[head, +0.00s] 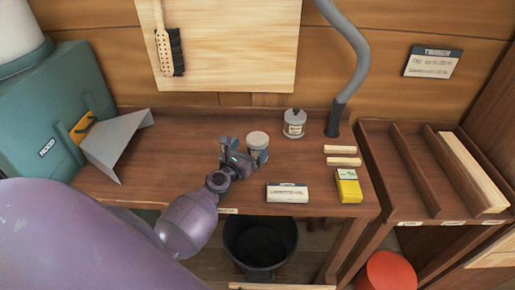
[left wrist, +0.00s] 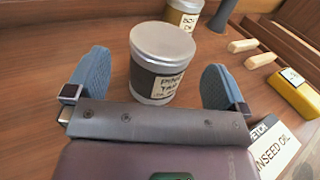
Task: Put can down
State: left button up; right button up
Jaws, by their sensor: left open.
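A can (head: 258,143) with a pale metal lid and a dark label band stands upright on the wooden bench. In the left wrist view the can (left wrist: 158,65) sits between the two blue-grey fingers, with a visible gap on each side. My left gripper (head: 242,155) is open around the can, reaching in from the left of the head view. In the left wrist view my left gripper (left wrist: 157,88) has its fingers spread wide. The can's base appears to rest on the bench top (head: 190,145). My right gripper is in neither view.
A second can (head: 294,124) with a knobbed lid stands behind and right. A linseed oil container (head: 287,193), a yellow box (head: 348,186) and two wooden strips (head: 342,155) lie to the right. A grey hose (head: 345,65) meets the bench. A black bucket (head: 260,245) is below.

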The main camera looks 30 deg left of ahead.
aim_at(263, 134)
pick_arm(q)
jog(key=w, duration=0.4)
jog(key=shift+w, duration=0.15)
jog(key=shift+w+a+b, duration=0.1)
jog(key=shift+w+b, duration=0.2)
jog(key=shift+w, duration=0.3)
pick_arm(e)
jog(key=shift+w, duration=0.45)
pick_arm(q)
jog(key=c, duration=1.1)
jog(key=shift+c, duration=0.2)
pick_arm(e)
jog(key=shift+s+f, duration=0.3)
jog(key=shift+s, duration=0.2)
pick_arm(q)
jog(key=shift+r, duration=0.1)
